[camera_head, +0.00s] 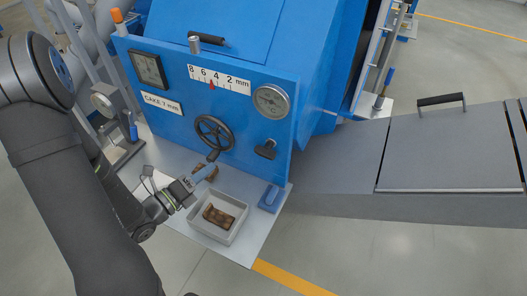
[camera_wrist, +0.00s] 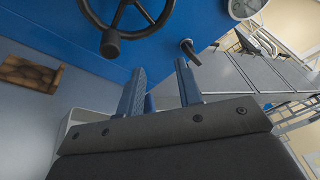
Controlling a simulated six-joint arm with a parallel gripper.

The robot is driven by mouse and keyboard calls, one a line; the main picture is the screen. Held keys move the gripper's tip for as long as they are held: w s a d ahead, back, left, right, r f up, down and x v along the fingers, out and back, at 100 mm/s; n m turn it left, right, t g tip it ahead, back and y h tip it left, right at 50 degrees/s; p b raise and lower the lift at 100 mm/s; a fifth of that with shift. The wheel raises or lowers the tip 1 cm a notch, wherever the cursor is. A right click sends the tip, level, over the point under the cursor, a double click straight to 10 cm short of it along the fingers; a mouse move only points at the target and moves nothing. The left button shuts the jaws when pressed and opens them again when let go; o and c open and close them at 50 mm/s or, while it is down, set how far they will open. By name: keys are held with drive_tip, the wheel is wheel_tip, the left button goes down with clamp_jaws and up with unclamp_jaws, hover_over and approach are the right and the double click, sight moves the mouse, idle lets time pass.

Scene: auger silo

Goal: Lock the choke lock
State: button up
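A blue panel (camera_head: 170,80) carries a black spoked handwheel (camera_head: 214,133), whose rim shows at the top of the wrist view (camera_wrist: 128,20). To its right a small black handle (camera_head: 266,149) sticks out of the panel; it seems to be the choke lock, though no label shows. It also shows in the wrist view (camera_wrist: 190,50), just beyond the right fingertip. My gripper (camera_head: 203,178) is low in front of the panel, below the handwheel. In the wrist view its two fingers (camera_wrist: 160,82) stand apart with nothing held between them. I see no contact with the handle.
A grey shelf (camera_head: 235,248) below the panel holds a grey tray (camera_head: 221,235) with a brown piece (camera_head: 218,215) and a blue block (camera_head: 270,197). Another brown piece (camera_head: 210,171) lies near my gripper. A scale (camera_head: 215,77) and round gauge (camera_head: 271,101) sit above.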

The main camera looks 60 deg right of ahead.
sight(261, 156)
drive_tip(key=s+a+r+n+g, duration=0.2)
drive_tip(key=s+a+n, duration=0.2)
drive_tip(key=s+n, duration=0.1)
drive_tip(key=shift+y, duration=0.3)
drive_tip(key=x, duration=1.7)
drive_tip(key=shift+s+d+f, duration=0.15)
drive_tip(key=shift+d+f, duration=0.1)
drive_tip(key=shift+d, duration=0.05)
drive_tip(key=shift+c, duration=0.2)
clamp_jaws()
